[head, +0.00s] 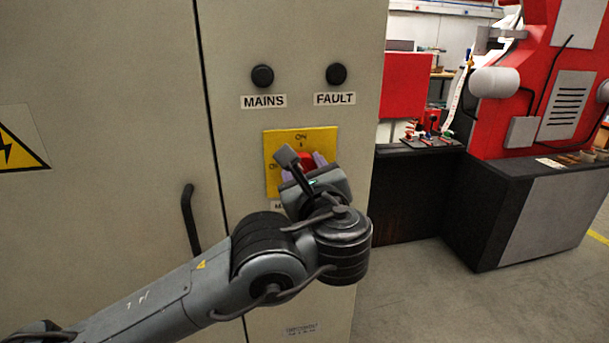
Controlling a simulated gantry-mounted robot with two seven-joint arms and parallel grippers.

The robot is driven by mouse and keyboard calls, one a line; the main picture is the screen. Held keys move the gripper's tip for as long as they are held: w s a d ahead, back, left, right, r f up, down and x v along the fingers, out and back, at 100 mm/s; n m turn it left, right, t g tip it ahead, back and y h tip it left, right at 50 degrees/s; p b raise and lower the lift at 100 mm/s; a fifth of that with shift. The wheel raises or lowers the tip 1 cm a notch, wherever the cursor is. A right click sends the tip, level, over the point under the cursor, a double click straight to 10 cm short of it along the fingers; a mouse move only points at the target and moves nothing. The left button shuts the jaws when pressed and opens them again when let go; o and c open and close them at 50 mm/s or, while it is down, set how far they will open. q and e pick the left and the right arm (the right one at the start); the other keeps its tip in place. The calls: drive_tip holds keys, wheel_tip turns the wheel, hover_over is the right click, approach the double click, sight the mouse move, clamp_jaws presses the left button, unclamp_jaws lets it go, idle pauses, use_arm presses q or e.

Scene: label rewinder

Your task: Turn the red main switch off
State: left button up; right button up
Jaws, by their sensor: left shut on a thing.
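The red main switch (306,159) sits on a yellow plate (275,144) on the cabinet front. Only part of its red handle shows; my gripper hides the rest, so I cannot tell which way it points. "ON" is printed at the top of the plate, and lettering at its left is mostly covered. My left gripper (304,166) reaches up from the lower left and is shut on the switch, with pale purple fingertips on either side of the red handle. My right gripper is not in view.
Above the plate are two dark round lamps, MAINS (262,76) and FAULT (337,74). A black door handle (190,219) is left of the switch, beside the door seam. A red machine (545,85) stands on a dark base at the right, with open floor in front.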

use_arm(q)
drive_tip(key=n+b, duration=0.2)
drive_tip(key=n, duration=0.4)
drive_tip(key=shift+f+n+b, duration=0.1)
drive_tip(key=shift+n+b, duration=0.2)
drive_tip(key=shift+b, duration=0.1)
drive_tip(key=n+b, duration=0.2)
drive_tip(key=n, duration=0.2)
drive_tip(key=shift+a+n, duration=0.1)
drive_tip(key=shift+n, duration=0.3)
drive_tip(key=o, duration=1)
drive_tip(key=shift+o, duration=0.2)
drive_tip(key=shift+s, duration=0.15)
drive_tip(key=s+d+b, duration=0.1)
drive_tip(key=s+d, duration=0.1)
drive_tip(key=s, duration=0.8)
drive_tip(key=shift+s+b, duration=0.2)
drive_tip(key=shift+b, duration=0.2)
